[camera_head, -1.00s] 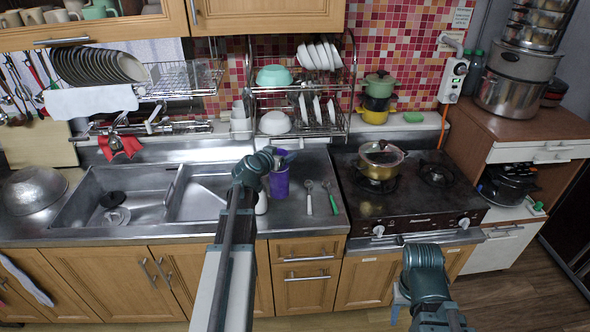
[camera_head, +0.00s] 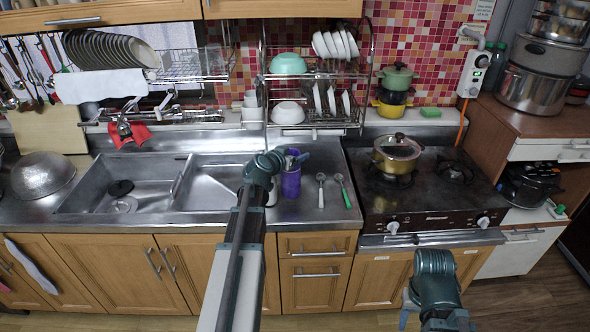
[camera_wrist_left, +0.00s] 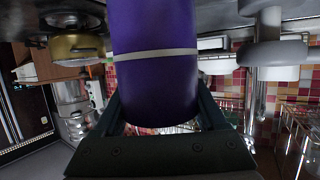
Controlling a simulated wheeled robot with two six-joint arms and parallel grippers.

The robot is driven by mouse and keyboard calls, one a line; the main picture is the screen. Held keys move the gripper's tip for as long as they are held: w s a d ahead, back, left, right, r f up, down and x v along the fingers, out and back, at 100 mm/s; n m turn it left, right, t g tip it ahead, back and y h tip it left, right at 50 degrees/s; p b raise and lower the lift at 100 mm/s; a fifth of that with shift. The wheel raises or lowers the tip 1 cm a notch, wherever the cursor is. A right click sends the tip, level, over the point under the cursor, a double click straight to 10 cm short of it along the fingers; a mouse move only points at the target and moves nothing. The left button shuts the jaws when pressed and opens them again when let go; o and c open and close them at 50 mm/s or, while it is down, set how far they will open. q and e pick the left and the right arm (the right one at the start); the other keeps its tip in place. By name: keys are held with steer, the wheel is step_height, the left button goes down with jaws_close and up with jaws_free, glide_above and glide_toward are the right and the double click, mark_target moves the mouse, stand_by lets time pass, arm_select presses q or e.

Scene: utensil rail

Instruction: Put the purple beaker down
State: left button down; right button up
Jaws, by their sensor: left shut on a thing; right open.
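The purple beaker (camera_head: 291,182) is at the counter's front middle, right of the sink. My left gripper (camera_head: 290,160) is shut on it near its upper part. In the left wrist view, which is upside down, the purple beaker (camera_wrist_left: 155,60) stands between the fingers (camera_wrist_left: 160,118) and has a pale band around it. Its base is cut off at the top of that view, so I cannot tell whether it touches the counter. My right gripper (camera_head: 437,318) is open, low in front of the stove, and partly cut off by the frame's bottom edge.
Two utensils, one silver (camera_head: 320,190) and one green-handled (camera_head: 344,191), lie just right of the beaker. The stove (camera_head: 425,195) with a gold pot (camera_head: 397,156) is further right. The sink (camera_head: 125,187) is left. A dish rack (camera_head: 315,122) stands behind.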

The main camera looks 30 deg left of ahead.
arm_select(q)
step_height(320, 180, down, 4)
steer(key=b, duration=0.3)
steer(key=shift+r+b, duration=0.2)
steer(key=shift+b, duration=0.15)
steer(key=shift+f, duration=0.1)
jaws_free()
steer(key=p+v, duration=0.4)
steer(key=v, duration=0.8)
